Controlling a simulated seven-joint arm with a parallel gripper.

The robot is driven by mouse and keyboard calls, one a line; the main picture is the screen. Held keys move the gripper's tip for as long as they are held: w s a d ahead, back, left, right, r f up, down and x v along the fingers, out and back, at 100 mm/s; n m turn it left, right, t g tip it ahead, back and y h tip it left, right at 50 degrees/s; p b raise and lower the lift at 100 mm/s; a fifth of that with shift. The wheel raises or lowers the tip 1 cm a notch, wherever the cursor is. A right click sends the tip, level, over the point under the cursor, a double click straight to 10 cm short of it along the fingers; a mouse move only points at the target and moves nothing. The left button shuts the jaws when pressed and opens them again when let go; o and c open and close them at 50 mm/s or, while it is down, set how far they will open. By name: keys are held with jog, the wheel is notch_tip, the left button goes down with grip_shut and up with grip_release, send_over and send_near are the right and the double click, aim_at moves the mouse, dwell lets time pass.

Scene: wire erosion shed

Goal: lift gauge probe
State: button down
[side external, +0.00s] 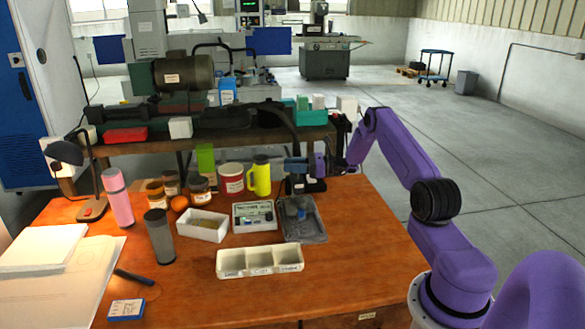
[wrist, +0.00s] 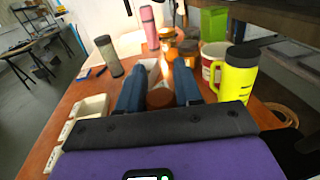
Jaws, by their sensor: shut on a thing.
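My gripper (side external: 297,166) is at the back right of the wooden table, with its blue fingers pointing left. In the wrist view the two blue fingers (wrist: 160,84) are closed on a brown, round-ended thing (wrist: 160,98), which I take to be the gauge probe. Only its near end shows; the rest is hidden between the fingers. In the side view the gripper hides it. A black block with a light label (side external: 308,186) is just below the gripper; I cannot tell whether the held thing touches it.
A yellow flask (side external: 259,177) and a red-and-white mug (side external: 231,178) stand close left of the gripper. A grey tray (side external: 303,234), a gauge case (side external: 254,216) and a white three-part tray (side external: 260,261) lie in front. The table's right front is clear.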

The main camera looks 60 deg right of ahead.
jog(key=c, duration=0.8)
grip_release()
jog(key=shift+r, duration=0.2)
jog(key=v, duration=1.7)
jog(key=shift+s+d, duration=0.15)
jog(key=shift+s, duration=0.05)
